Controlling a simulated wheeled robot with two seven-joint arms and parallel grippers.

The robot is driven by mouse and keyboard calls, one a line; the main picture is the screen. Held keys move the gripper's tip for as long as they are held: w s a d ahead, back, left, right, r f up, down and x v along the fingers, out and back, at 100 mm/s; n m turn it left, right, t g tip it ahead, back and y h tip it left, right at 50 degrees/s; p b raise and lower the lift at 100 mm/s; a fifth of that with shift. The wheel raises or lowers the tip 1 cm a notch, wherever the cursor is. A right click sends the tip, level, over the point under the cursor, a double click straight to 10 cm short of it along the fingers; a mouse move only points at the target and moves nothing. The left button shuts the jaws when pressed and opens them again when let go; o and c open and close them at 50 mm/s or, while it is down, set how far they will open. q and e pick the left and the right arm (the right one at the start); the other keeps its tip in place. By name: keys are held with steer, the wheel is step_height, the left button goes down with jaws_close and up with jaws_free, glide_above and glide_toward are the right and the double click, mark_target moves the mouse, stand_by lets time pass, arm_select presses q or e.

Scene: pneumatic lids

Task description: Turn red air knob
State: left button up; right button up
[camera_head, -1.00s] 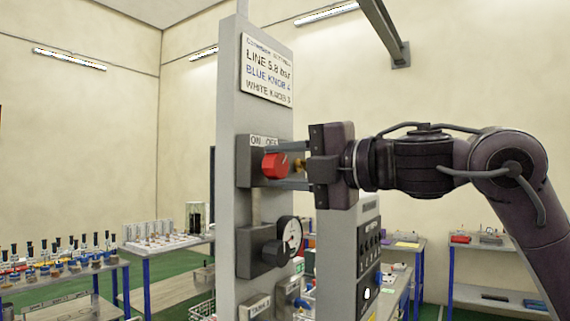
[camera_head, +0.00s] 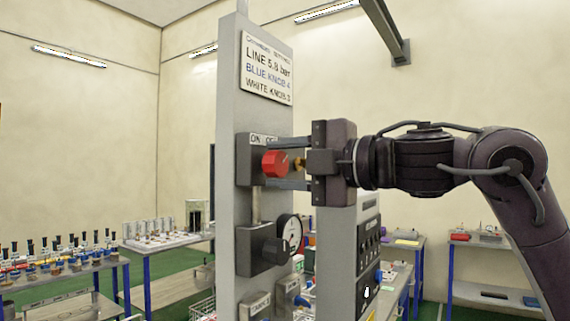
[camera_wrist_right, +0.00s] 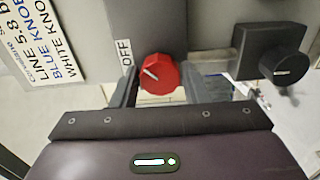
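The red knob (camera_head: 275,164) sits on a dark grey box (camera_head: 246,170) with an ON/OFF label on the upright grey panel. In the right wrist view the red knob (camera_wrist_right: 159,74) shows a white pointer line, with the OFF label (camera_wrist_right: 125,54) beside it. My right gripper (camera_head: 288,165) faces the panel with its fingers apart, one above and one below the knob. In the wrist view the right gripper's fingers (camera_wrist_right: 160,88) stand on either side of the knob, with gaps visible. My left gripper is not in view.
A sign (camera_head: 267,68) hangs above. Tables with several small parts (camera_head: 60,268) stand at left; other tables (camera_head: 490,240) stand at back right.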

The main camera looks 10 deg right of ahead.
steer(key=o, duration=0.3)
steer(key=shift+s+d+f+b, duration=0.1)
steer(key=shift+s+d+b, duration=0.2)
steer(key=shift+d, duration=0.05)
steer(key=b+v, duration=0.2)
steer(key=v, duration=0.5)
